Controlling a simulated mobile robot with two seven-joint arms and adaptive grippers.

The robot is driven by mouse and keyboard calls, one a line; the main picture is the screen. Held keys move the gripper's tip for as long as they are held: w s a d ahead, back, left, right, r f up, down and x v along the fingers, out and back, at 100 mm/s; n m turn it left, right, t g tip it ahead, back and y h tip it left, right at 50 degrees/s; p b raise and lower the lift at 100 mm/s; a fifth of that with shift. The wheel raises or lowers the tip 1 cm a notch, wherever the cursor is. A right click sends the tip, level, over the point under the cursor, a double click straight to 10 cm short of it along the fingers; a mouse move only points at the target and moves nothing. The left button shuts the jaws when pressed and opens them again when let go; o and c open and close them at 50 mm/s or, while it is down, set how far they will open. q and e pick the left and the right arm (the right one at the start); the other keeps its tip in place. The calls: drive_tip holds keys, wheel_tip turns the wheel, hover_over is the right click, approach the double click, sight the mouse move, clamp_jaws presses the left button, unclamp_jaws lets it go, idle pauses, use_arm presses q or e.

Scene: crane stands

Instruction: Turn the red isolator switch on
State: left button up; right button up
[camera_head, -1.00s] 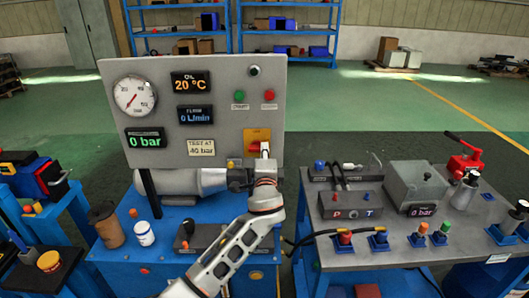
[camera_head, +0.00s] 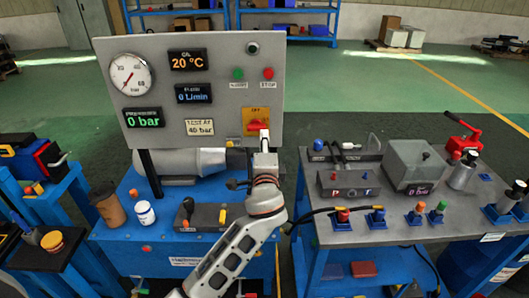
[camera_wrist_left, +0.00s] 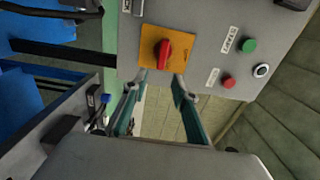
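The red isolator switch (camera_head: 254,126) sits on a yellow plate (camera_head: 263,113) at the lower right of the grey panel. Its handle looks about level in the head view. It also shows in the wrist view as a red knob (camera_wrist_left: 163,50). My left gripper (camera_head: 264,136) is in front of the switch and covers part of it in the head view. In the wrist view my left gripper (camera_wrist_left: 162,80) has its two fingers apart, with the knob just beyond and between the tips. I cannot tell whether they touch the plate. My right gripper is not in view.
The grey panel (camera_head: 215,75) carries a gauge, displays, a green button (camera_head: 238,74) and a red button (camera_head: 268,73). Below it, a blue bench (camera_head: 120,225) holds cups and a lever block (camera_head: 205,216). A grey-topped bench (camera_head: 370,230) with fittings stands right.

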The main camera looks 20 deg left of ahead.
use_arm(q)
drive_tip(key=v, duration=0.5)
drive_tip(key=s+f+n+g+h, duration=0.1)
drive_tip(key=s+f+h, duration=0.15)
drive_tip(key=f, duration=0.55)
drive_tip(key=s+f+n+g+h, duration=0.1)
drive_tip(key=s+f+g, duration=0.15)
drive_tip(key=f, duration=0.45)
drive_tip(key=s+a+f+n+g+h, duration=0.1)
drive_tip(key=s+f+n, duration=0.3)
drive_tip(key=s+f, duration=0.6)
drive_tip(key=s+a+f+n+g+h, duration=0.2)
drive_tip(key=s+a+f+n, duration=0.2)
drive_tip(key=s+f, duration=0.6)
drive_tip(key=s+n, duration=0.1)
drive_tip(key=s, duration=0.6)
drive_tip(key=shift+a, duration=0.2)
drive_tip(key=shift+f+g+h, duration=0.15)
drive_tip(key=shift+g+h, duration=0.1)
